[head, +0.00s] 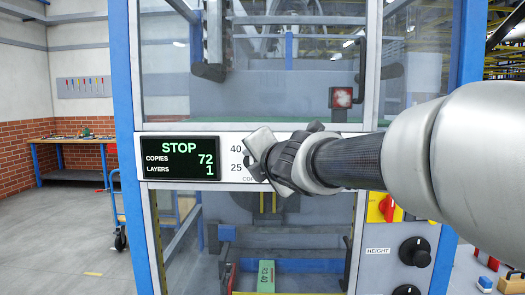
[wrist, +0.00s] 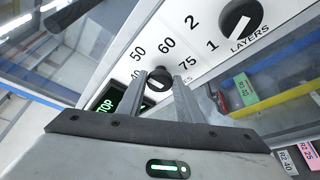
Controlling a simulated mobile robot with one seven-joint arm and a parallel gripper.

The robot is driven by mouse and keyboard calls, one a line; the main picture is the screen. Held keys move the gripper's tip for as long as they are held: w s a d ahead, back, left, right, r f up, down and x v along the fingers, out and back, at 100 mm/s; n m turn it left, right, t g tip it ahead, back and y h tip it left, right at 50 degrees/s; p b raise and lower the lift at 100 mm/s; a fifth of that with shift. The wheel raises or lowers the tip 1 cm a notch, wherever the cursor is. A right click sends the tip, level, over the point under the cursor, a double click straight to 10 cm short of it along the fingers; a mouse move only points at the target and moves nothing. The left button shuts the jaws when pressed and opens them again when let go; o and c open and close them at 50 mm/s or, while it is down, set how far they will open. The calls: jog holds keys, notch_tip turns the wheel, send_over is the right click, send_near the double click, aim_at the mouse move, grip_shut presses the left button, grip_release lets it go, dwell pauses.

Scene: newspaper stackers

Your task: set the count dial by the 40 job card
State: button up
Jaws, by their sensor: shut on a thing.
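The count dial (wrist: 158,88) is a dark knob with a white pointer line, set in a white panel. Its scale shows 50, 60 and 75, and a 40 partly hidden behind a finger. The pointer looks turned towards the 75 side. My gripper (wrist: 160,82) is shut on the dial, one finger on each side. In the head view my gripper (head: 262,150) covers the dial. The display (head: 180,158) reads STOP, COPIES 72, LAYERS 1. A green card (wrist: 245,89) marked 40 is behind the glass, also in the head view (head: 266,276).
The layers dial (wrist: 241,18) is beside the count dial, with marks 1 and 2. A white card (wrist: 287,161) and a pink card (wrist: 309,154) show at lower right.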

jog(key=n+h+p, duration=0.1)
jog(key=n+p, duration=0.1)
jog(key=n+g+h+p, duration=0.1)
jog(key=n+p, duration=0.1)
jog(key=a+n+h+p, duration=0.1)
jog(key=n+h+p, duration=0.1)
jog(key=p, duration=0.1)
jog(key=shift+r+n, duration=0.3)
jog(key=shift+n, duration=0.1)
jog(key=shift+n+g+h+p, duration=0.3)
jog(key=shift+n+h+p, duration=0.1)
jog(key=shift+n+p, duration=0.15)
jog(key=shift+f, duration=0.15)
jog(key=o, duration=1)
jog(key=shift+o, duration=0.2)
jog(key=shift+a+r, duration=0.1)
jog(key=shift+r, duration=0.15)
